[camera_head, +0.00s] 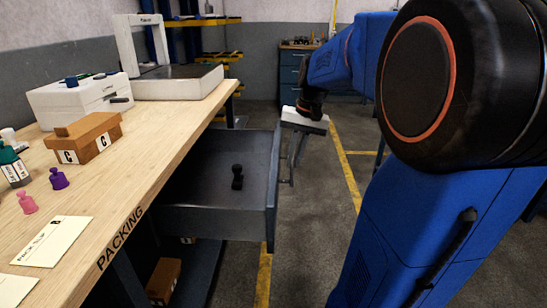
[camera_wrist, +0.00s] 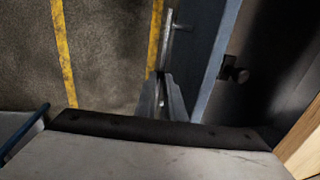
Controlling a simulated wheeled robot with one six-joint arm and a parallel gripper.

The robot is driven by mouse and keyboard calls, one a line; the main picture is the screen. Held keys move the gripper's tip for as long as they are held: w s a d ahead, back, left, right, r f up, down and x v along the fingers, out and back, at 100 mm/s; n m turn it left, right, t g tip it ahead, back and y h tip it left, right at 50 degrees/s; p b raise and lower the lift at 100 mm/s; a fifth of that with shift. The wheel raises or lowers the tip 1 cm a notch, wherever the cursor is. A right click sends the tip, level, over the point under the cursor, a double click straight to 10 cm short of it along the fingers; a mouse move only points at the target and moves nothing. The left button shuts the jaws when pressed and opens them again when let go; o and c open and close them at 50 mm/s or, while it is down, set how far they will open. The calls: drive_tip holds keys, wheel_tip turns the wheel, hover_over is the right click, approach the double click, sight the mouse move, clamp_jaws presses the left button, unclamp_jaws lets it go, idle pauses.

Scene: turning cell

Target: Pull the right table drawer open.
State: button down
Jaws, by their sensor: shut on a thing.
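The right table drawer (camera_head: 271,205) is grey and stands well out from under the packing table, its inside showing. A small black knobbed piece (camera_head: 237,177) is in it. My gripper (camera_head: 291,176) is at the outer face of the drawer front, with its fingers pointing down. In the wrist view the fingers (camera_wrist: 162,98) are shut on the drawer's metal handle (camera_wrist: 167,42), a bar running along the drawer front (camera_wrist: 214,62). The fingertips' exact contact is partly hidden. The black piece also shows in the wrist view (camera_wrist: 234,73).
The wooden packing table (camera_head: 150,160) holds a brown box (camera_head: 90,138), a white case (camera_head: 80,98), a white machine (camera_head: 180,82), and pink (camera_head: 27,202) and purple (camera_head: 58,179) pieces. Open floor with yellow lines (camera_head: 345,165) lies beyond the drawer front. A cabinet (camera_head: 290,70) stands behind.

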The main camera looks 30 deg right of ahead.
drive_tip(key=shift+s+d, duration=0.7)
drive_tip(key=shift+d, duration=0.3)
drive_tip(key=shift+s+d, duration=0.7)
drive_tip(key=shift+d, duration=0.25)
drive_tip(key=c, duration=1.8)
unclamp_jaws()
drive_tip(key=shift+c, duration=0.2)
wheel_tip(320, 180, up, 17)
drive_tip(key=s+d, duration=0.2)
drive_tip(key=shift+d, duration=0.4)
